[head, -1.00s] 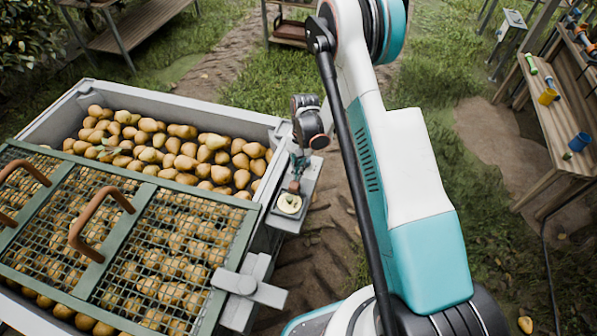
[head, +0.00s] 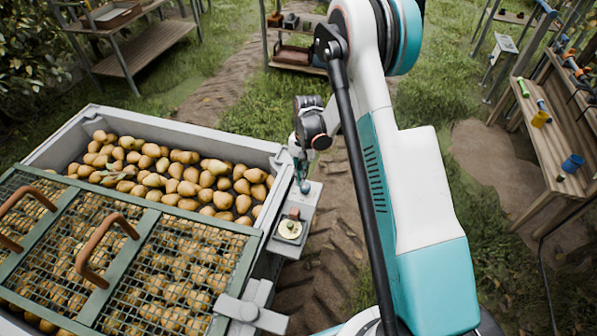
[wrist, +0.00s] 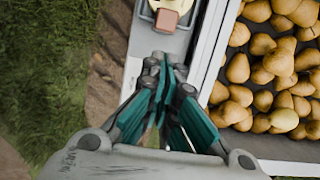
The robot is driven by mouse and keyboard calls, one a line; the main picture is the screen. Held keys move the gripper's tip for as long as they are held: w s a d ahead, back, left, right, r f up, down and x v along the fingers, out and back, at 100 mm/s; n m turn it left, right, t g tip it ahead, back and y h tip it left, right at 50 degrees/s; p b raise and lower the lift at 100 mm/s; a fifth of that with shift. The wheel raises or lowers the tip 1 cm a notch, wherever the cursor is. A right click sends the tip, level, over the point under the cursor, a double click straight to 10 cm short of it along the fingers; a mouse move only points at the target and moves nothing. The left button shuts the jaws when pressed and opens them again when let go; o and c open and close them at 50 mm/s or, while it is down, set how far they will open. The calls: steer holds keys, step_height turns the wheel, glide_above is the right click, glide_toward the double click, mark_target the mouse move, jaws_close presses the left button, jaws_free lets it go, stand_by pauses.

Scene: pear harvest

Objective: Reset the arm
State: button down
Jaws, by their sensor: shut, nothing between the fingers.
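My gripper (head: 303,182) is shut and empty. It hangs above the grey side shelf on the right side of the pear bin, a little beyond the round pale disc (head: 290,229). In the wrist view its teal fingers (wrist: 164,72) are pressed together over the shelf (wrist: 150,55). A small reddish-brown block (wrist: 166,19) stands at the disc, apart from the fingertips. My arm reaches down from the upper middle of the head view.
The grey bin (head: 230,142) holds many pears, partly under a green-framed mesh lid (head: 150,222) with brown handles. A wooden bench (head: 545,140) with a blue cup (head: 573,163) and a yellow cup (head: 541,119) stands at right. Grass and a dirt track lie between.

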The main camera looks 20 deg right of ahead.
steer(key=s+a+r+n+t+h, duration=0.15)
steer(key=s+r, duration=0.25)
steer(key=r, duration=0.9)
steer(key=s+r+n+t+y, duration=0.1)
steer(key=s+r+n+t, duration=0.15)
steer(key=r, duration=1.05)
steer(key=s+r+n+t+h, duration=0.1)
steer(key=s+r+n+t, duration=0.2)
steer(key=s, duration=1.5)
steer(key=shift+s+a+r+t, duration=0.2)
steer(key=shift+r+t, duration=1)
steer(key=shift+r, duration=1.3)
